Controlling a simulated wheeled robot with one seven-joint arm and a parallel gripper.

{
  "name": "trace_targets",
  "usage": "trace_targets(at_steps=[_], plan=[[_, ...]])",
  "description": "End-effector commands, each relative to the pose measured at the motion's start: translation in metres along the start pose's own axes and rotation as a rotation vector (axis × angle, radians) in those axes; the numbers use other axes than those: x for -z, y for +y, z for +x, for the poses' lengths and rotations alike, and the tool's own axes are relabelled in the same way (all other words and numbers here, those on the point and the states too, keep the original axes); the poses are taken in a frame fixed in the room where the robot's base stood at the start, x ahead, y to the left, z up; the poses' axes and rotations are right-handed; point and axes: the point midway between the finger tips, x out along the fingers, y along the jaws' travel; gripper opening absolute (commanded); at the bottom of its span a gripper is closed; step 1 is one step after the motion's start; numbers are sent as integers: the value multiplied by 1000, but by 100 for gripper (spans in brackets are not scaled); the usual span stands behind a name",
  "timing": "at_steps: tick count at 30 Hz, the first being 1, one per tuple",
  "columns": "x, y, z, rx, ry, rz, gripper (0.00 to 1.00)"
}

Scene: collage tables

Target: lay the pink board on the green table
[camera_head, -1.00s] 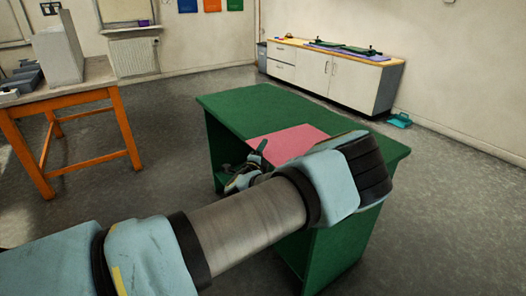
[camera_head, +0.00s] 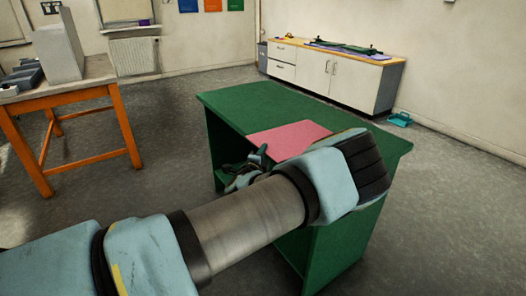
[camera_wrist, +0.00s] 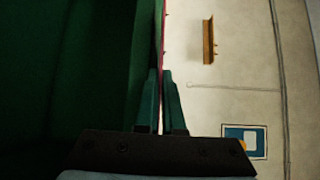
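The pink board (camera_head: 288,139) shows flat over the top of the green table (camera_head: 250,101) in the head view, near its front edge. In the wrist view the board (camera_wrist: 163,38) is a thin pink line seen edge-on, between my gripper's two fingers (camera_wrist: 161,82). My gripper (camera_head: 259,156) is shut on the board's near edge. Dark green of the table (camera_wrist: 70,70) fills the left of the wrist view, close beside the board. I cannot tell whether the board touches the tabletop. My forearm hides part of the table's front and right.
An orange-legged table (camera_head: 75,95) with a grey box (camera_head: 58,47) stands at left. A white cabinet (camera_head: 325,75) with dark green and purple items is at the back wall. A teal item (camera_head: 399,119) lies on the floor. The green table's back left is bare.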

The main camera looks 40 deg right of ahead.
Motion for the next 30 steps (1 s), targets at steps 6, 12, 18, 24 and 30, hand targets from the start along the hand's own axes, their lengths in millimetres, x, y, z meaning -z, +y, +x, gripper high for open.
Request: trace_targets(at_steps=[6, 12, 18, 24, 30], plan=[[-6, 18, -11, -36, -1, 5, 27], [-26, 16, -31, -33, -4, 5, 90], [-42, 15, -50, -27, -2, 3, 90], [-56, 15, -66, -23, -1, 3, 90], [-58, 15, -70, -20, 1, 2, 90]])
